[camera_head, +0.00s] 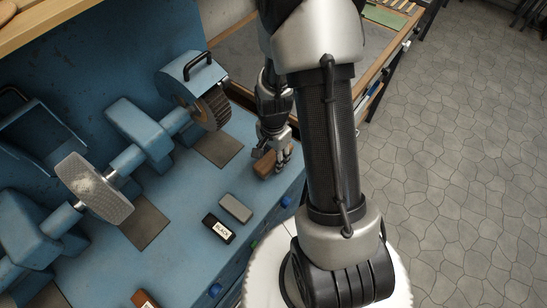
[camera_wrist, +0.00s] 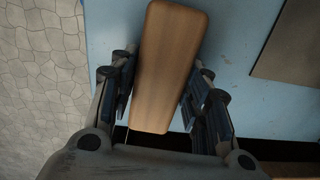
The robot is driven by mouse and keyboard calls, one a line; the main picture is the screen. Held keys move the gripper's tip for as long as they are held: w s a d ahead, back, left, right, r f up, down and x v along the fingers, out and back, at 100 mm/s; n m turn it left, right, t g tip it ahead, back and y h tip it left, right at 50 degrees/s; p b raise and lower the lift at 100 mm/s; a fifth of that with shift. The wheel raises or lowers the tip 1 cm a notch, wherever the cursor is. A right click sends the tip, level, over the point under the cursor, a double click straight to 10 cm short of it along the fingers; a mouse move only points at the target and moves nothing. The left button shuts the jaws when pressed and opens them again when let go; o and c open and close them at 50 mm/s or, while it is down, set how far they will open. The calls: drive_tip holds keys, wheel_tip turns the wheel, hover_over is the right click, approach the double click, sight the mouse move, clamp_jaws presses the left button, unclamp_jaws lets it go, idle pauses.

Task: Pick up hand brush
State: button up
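The hand brush is a wooden block with rounded corners (camera_wrist: 168,65); in the head view its brown end (camera_head: 264,165) shows at my gripper, near the front edge of the blue workbench (camera_head: 187,205). My gripper (camera_head: 279,160) points down there. In the wrist view the brush lies lengthwise between the two fingers of my gripper (camera_wrist: 163,85), one on each side and very close to its long edges. I cannot tell whether the fingers press on it. Its bristles are hidden, and whether it rests on the bench is unclear.
A black box with a white label (camera_head: 218,229) and a grey block (camera_head: 235,208) lie on the bench nearby. Blue grinding machines with a brush wheel (camera_head: 211,108) and a pale wheel (camera_head: 95,188) stand behind. Tiled floor (camera_head: 455,150) is free at right.

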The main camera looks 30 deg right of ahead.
sight(273, 155)
drive_tip(key=c, duration=0.6)
drive_tip(key=shift+r, duration=0.1)
wheel_tip(273, 155, up, 20)
drive_tip(key=p, duration=0.6)
